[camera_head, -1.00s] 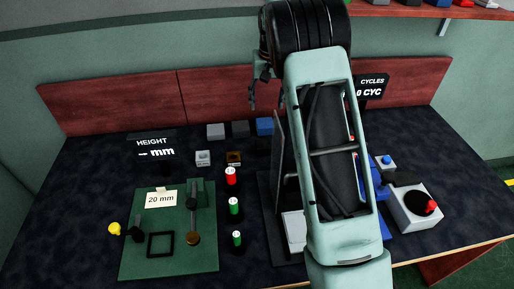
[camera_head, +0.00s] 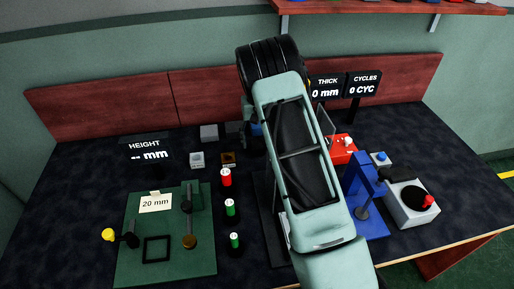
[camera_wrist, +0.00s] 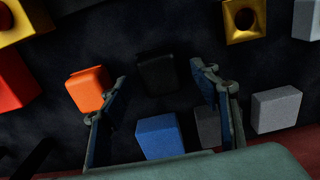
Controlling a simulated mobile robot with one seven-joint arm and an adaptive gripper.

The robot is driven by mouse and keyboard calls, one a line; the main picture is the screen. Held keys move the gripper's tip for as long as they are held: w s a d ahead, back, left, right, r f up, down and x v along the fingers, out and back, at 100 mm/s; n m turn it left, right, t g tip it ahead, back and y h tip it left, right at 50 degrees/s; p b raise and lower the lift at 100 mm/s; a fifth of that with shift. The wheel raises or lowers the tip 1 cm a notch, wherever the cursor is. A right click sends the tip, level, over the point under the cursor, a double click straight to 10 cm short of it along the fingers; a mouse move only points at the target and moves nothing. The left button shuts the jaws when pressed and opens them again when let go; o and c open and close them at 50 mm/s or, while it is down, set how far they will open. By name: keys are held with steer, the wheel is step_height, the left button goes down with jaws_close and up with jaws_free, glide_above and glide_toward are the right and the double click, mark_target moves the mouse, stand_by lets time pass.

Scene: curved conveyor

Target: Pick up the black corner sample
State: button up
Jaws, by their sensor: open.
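The black sample (camera_wrist: 157,75) is a dark block on the dark table top in the wrist view, hard to make out against it. My gripper (camera_wrist: 159,72) is open and empty, its two fingers spread on either side of the black sample in the picture. I cannot tell how high the fingertips are above it. In the head view my own arm hides the fingertips and the black sample.
Close around are an orange block (camera_wrist: 88,88), a blue block (camera_wrist: 160,137) and a dark grey block (camera_wrist: 208,125). A light grey block (camera_wrist: 277,108) and a yellow block with a hole (camera_wrist: 243,20) lie farther off. A red backboard (camera_head: 100,103) stands behind.

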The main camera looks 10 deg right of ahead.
step_height(320, 180, down, 2)
steer(key=shift+f, duration=0.2)
steer(key=c, duration=1.3)
steer(key=shift+r, duration=0.1)
